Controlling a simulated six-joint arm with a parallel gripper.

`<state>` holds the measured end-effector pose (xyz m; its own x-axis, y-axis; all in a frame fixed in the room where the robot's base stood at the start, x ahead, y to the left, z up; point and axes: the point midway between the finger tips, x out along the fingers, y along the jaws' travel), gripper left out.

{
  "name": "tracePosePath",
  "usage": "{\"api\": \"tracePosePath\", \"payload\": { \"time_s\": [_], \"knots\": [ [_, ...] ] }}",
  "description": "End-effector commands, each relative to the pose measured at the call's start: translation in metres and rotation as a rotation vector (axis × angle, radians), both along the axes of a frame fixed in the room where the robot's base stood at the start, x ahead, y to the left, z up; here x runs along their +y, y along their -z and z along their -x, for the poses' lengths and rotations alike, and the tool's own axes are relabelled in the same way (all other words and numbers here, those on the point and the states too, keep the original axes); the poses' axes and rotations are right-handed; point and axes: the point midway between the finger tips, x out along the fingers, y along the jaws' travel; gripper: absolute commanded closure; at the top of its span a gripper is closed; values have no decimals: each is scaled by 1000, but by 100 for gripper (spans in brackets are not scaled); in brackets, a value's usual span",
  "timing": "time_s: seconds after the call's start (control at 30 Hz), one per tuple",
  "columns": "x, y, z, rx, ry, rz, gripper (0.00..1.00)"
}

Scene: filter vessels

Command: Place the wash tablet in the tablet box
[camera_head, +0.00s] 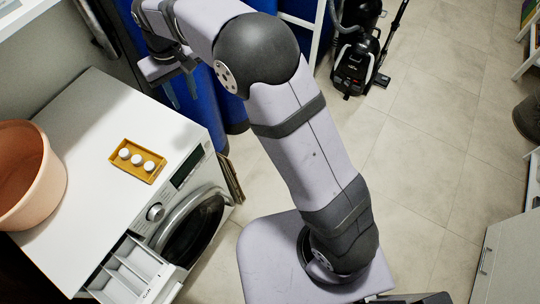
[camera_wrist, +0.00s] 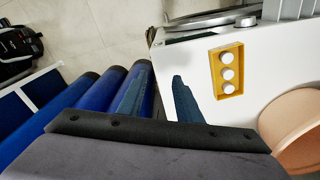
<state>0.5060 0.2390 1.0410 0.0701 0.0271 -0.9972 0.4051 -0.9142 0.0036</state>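A yellow tablet box (camera_head: 148,174) lies on the white top of the washing machine and holds three round white wash tablets (camera_head: 137,160) in a row. The box (camera_wrist: 215,75) and its tablets (camera_wrist: 228,74) also show in the wrist view, right of my fingers. No tablet shows outside the box. My gripper (camera_head: 181,90) is beyond the back right edge of the machine top in the head view, apart from the box. In the wrist view my gripper (camera_wrist: 160,98) has its two fingers spread with nothing between them.
A washing machine (camera_head: 92,122) has its detergent drawer (camera_head: 132,272) pulled out at the front. A terracotta tub (camera_head: 28,178) stands on its left end. Blue cylinders (camera_wrist: 97,88) stand near the gripper. A black vacuum cleaner (camera_head: 355,68) stands on the tiled floor. The machine top around the box is clear.

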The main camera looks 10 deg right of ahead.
Motion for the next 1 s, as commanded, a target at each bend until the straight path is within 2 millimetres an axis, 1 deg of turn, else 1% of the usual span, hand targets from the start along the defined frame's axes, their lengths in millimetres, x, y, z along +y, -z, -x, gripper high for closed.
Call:
{"api": "tracePosePath", "payload": {
  "time_s": [0.03,0.07,0.1,0.17,0.2,0.27,0.3,0.37,0.4,0.47,0.5,0.6,0.73,0.83,1.0],
  "knots": [
    [-27,-2,7,4,36,2,68],
    [-41,-1,12,8,54,4,68],
    [-59,-1,19,12,79,4,68],
    [-86,2,33,17,116,7,68],
    [-103,4,43,22,140,8,68],
    [-127,7,61,28,177,10,68],
    [-143,9,73,31,202,10,68],
    [-164,14,94,37,238,11,68],
    [-177,18,109,42,262,11,68],
    [-193,24,130,47,294,12,68],
    [-203,28,145,52,314,13,68],
    [-221,37,176,60,358,12,68],
    [-234,47,206,67,397,12,68],
    [-238,52,219,72,413,12,68],
    [-240,54,226,73,421,12,68]
  ]
}}
